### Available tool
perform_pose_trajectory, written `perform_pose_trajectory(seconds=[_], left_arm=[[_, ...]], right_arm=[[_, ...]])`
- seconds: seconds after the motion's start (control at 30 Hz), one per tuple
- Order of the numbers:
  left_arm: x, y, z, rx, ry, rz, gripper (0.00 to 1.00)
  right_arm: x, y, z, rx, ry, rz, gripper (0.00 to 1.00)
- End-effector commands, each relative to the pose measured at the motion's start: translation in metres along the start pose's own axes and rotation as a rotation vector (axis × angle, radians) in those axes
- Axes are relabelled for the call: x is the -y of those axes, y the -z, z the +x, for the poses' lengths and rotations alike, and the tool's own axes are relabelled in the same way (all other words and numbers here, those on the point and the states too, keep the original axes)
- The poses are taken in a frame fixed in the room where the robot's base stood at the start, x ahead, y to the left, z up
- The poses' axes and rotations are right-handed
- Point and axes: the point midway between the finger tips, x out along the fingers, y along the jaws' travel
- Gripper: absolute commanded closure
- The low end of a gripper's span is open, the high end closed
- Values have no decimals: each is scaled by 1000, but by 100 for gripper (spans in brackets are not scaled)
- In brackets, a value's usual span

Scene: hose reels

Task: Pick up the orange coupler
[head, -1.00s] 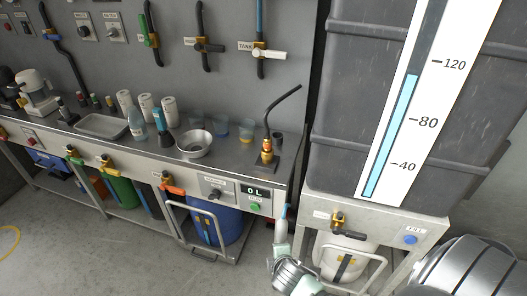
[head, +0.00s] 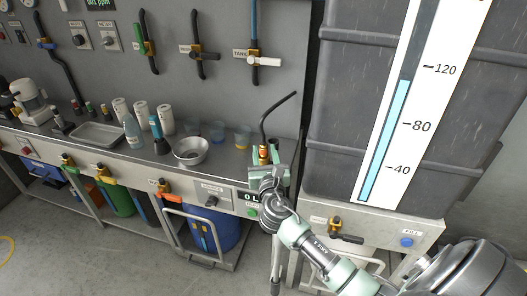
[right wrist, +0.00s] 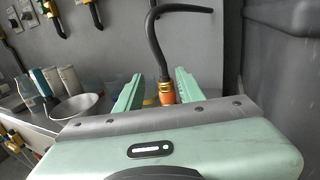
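The orange coupler (head: 263,152) stands upright at the right end of the steel counter, with a black hose rising from its top and bending right. It also shows in the right wrist view (right wrist: 167,91), between and just beyond the two green fingers. My right gripper (head: 268,171) is at the counter's front edge, and its fingers are apart, on either side of the coupler as the wrist camera sees it (right wrist: 158,77). Nothing is held. The coupler's lower part is hidden by the gripper. My left gripper is not in view.
A metal bowl (head: 190,152), a teal-capped bottle (head: 158,138) and small cups (head: 242,137) stand on the counter left of the coupler. A large grey tank (head: 345,95) rises close on the right. The panel wall is behind.

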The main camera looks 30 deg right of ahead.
Motion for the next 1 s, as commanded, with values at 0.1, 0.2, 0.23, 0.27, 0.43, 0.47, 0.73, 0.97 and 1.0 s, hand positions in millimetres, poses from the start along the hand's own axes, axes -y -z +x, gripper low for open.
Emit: perform_pose_trajectory(seconds=[0.1, 0.2, 0.23, 0.27, 0.43, 0.47, 0.73, 0.97, 1.0], left_arm=[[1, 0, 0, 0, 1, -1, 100], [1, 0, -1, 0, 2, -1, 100], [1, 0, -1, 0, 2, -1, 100], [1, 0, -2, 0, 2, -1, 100], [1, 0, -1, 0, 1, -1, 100], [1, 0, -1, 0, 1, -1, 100], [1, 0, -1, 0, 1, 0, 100], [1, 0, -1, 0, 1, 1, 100], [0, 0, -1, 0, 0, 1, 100]], right_arm=[[0, -1, 14, 2, 1, -1, 62], [2, -1, 25, 1, 2, 1, 62], [2, -1, 29, 0, 2, 1, 62], [3, -1, 33, 0, 2, 1, 62], [5, -1, 59, -2, 2, 4, 62], [5, -1, 63, -1, 2, 4, 62], [5, 0, 72, -3, 1, 4, 62], [5, 0, 72, -3, 0, 4, 100], [5, 0, 72, -3, 0, 4, 100]])
